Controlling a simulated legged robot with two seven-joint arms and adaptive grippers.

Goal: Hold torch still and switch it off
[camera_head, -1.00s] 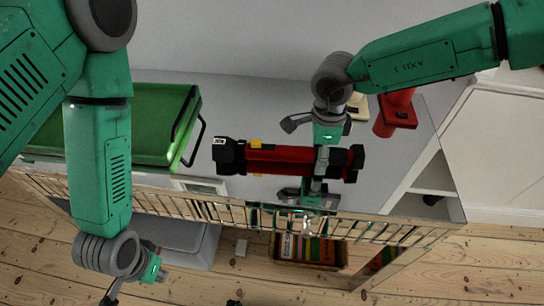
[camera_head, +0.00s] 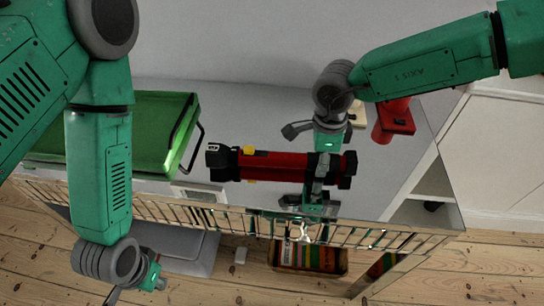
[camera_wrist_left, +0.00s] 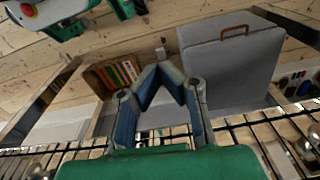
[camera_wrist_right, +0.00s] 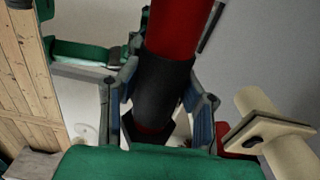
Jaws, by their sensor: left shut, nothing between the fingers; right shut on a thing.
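The torch (camera_head: 282,166) is red with black ends and a yellow piece (camera_head: 249,152) on its side near the left end. It lies level across the head view, above the grey top. My right gripper (camera_head: 321,170) is shut around it near its right end. In the right wrist view the black part of the torch (camera_wrist_right: 160,92) passes between the fingers. My left gripper (camera_wrist_left: 172,75) is shut and empty. It hangs low at the left in the head view, well apart from the torch. I cannot tell whether the torch is lit.
A green case (camera_head: 150,130) stands on the grey top (camera_head: 240,105) at the left. A red object (camera_head: 393,122) and a cream one (camera_wrist_right: 275,130) stand near my right gripper. A metal rail (camera_head: 240,222) runs along the front edge. A grey case (camera_wrist_left: 230,65) shows in the left wrist view.

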